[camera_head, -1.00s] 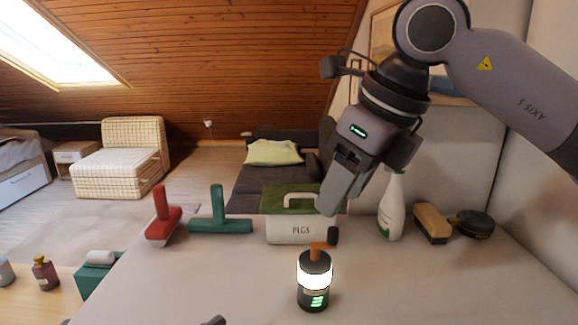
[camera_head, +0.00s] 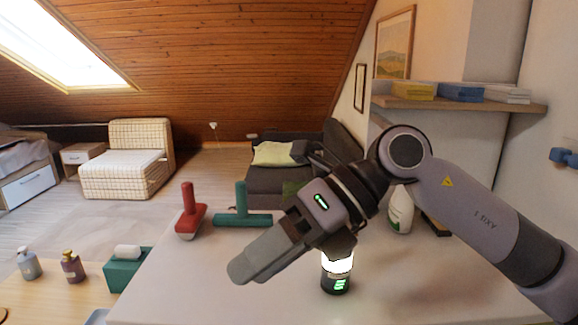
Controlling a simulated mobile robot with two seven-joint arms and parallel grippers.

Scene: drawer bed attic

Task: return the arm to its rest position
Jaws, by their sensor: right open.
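My right arm reaches in from the right over the white table (camera_head: 200,290). My right gripper (camera_head: 243,270) points down and to the left above the table, open, with nothing seen between its fingers. Its fingers are seen from the side, so the gap hardly shows. A glowing lantern (camera_head: 336,284) stands on the table just right of the fingers, its top hidden by the gripper. My left gripper is not in view.
A white spray bottle (camera_head: 400,212) stands behind my arm. A shelf (camera_head: 455,103) with boxes is on the right wall. The table's front left is clear.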

